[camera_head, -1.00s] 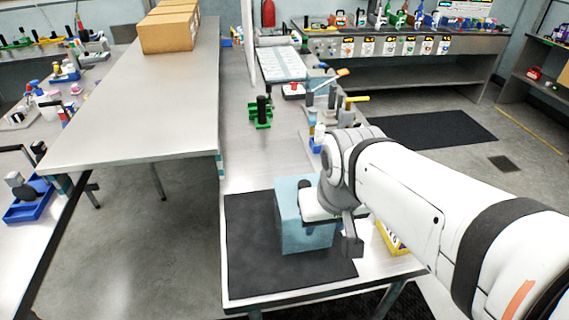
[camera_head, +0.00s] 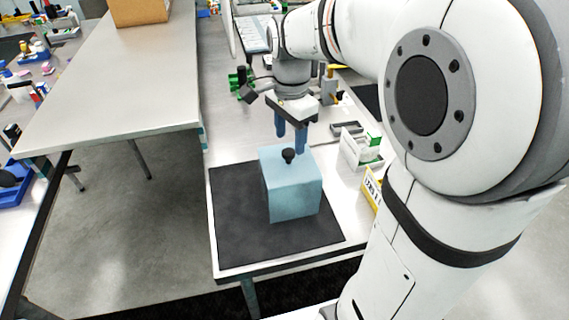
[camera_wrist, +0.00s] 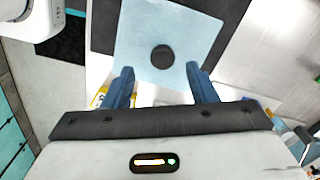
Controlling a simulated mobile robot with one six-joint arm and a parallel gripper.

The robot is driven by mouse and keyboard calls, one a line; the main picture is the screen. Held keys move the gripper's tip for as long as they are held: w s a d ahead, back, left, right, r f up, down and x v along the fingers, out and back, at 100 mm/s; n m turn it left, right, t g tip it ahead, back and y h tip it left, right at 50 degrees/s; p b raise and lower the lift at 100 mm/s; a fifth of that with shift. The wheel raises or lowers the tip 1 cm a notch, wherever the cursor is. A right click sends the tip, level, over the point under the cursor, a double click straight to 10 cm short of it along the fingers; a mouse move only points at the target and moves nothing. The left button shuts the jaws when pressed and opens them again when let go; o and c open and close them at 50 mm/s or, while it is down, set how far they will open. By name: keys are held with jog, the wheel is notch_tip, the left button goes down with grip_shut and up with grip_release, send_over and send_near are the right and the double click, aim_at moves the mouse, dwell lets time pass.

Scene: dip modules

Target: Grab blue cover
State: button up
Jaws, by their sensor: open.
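The blue cover (camera_head: 291,190) is a light blue box shape with a black round knob (camera_head: 288,155) on top. It stands upright on a black mat (camera_head: 238,225). My gripper (camera_head: 290,146) has blue fingers that point down, just behind and above the cover. In the wrist view, the fingers of my gripper (camera_wrist: 160,76) are apart and empty. There the cover's top (camera_wrist: 140,38) and its dark knob (camera_wrist: 162,56) lie ahead of the fingertips, with the knob roughly centred between them. What is under the cover is hidden.
A yellow bin (camera_head: 372,189) and a white and green box (camera_head: 361,150) stand right of the cover. A green item (camera_head: 241,82) sits farther back. A long grey table (camera_head: 110,100) is on the left, with open floor between it and the workbench.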

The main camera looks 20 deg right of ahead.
aim_at(289, 151)
notch_tip(289, 151, down, 5)
jog(key=shift+w+a+r+p, duration=0.1)
jog(key=shift+w+p, duration=0.05)
jog(key=shift+p, duration=0.2)
jog(key=shift+c, duration=0.4)
grip_shut()
